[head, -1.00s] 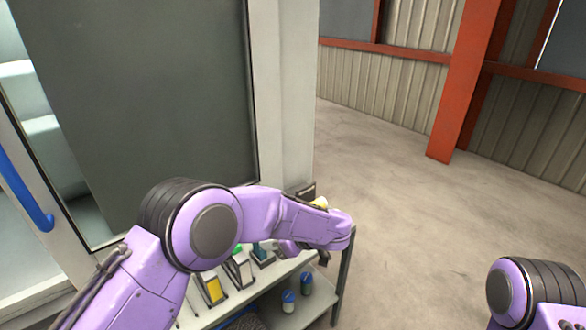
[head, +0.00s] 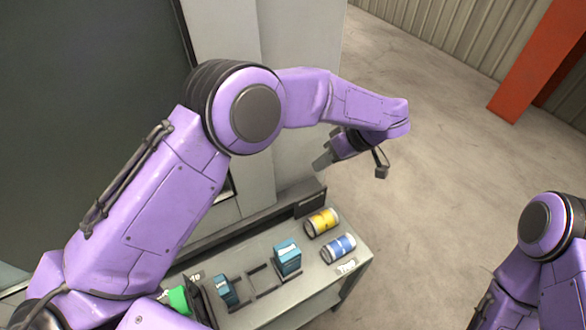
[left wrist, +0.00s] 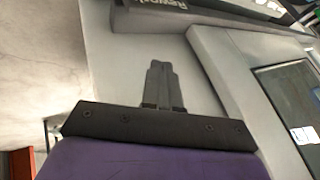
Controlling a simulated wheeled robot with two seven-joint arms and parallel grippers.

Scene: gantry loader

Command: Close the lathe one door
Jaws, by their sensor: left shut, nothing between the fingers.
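The lathe's large dark panel (head: 80,100) fills the left of the head view, beside its pale housing (head: 225,40). I cannot tell whether this panel belongs to the door. No door handle shows in the head view now. My left arm crosses in front of the machine. My left gripper (head: 322,162) is in front of the pale housing, above the bench, clear of the dark panel. In the left wrist view its fingers (left wrist: 161,85) are together and empty, with pale machine casing (left wrist: 210,100) behind them. My right gripper is out of view.
A grey bench (head: 300,290) stands below my left arm. It holds a yellow can (head: 322,221), a blue can (head: 339,248) and blue boxes, one of them upright (head: 287,258). Open concrete floor (head: 440,150) lies to the right, with a red post (head: 535,65) beyond.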

